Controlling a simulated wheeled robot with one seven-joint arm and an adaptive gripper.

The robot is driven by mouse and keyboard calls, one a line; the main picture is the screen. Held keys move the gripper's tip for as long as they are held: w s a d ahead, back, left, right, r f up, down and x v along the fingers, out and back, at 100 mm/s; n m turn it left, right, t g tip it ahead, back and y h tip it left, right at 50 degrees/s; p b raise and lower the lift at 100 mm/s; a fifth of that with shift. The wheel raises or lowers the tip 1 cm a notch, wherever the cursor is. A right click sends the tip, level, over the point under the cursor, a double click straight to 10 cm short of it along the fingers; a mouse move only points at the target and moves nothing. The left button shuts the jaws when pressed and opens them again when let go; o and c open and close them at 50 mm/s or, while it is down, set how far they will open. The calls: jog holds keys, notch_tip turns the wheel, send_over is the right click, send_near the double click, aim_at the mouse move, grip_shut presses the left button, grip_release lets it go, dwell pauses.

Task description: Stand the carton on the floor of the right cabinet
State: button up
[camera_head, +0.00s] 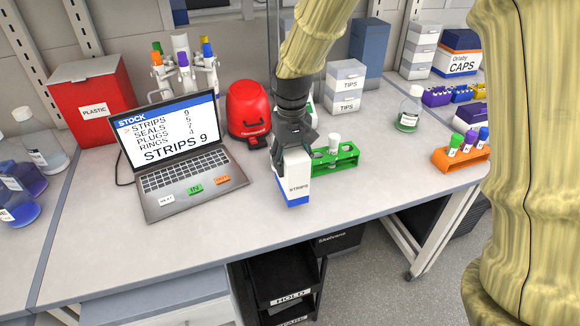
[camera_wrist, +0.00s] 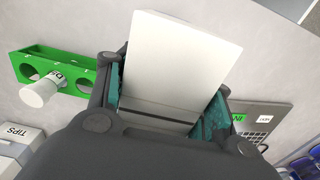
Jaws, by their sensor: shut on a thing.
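The carton (camera_head: 295,187) is white with a blue band at its base and the label STRIPS. It is upright at the front of the bench, left of the green rack; I cannot tell whether it touches the bench top. My gripper (camera_head: 290,150) points down from above and is shut on the carton. In the wrist view the carton (camera_wrist: 183,62) shows as a white block between the two fingers of my gripper (camera_wrist: 170,100). The right cabinet is not clearly visible in either view.
A green rack (camera_head: 348,160) with a white-capped tube stands right of the carton. A laptop (camera_head: 180,150) listing STRIPS 9 lies to the left, a red container (camera_head: 248,110) behind. Black shelves marked HOLD (camera_head: 290,298) stand below the bench edge. Bench at front right is clear.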

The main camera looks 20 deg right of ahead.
jog(key=shift+w+a+f+p, duration=0.15)
jog(key=shift+f+p, duration=0.1)
jog(key=shift+f, duration=0.35)
jog(key=shift+w+d+f+p, duration=0.15)
jog(key=shift+f+p, duration=0.1)
jog(key=shift+f, duration=0.35)
jog(key=shift+w+a+f+p, duration=0.15)
jog(key=shift+f+p, duration=0.1)
jog(key=shift+f, duration=0.35)
jog(key=shift+f, duration=0.15)
jog(key=o, duration=1.1)
jog(key=shift+o, duration=0.2)
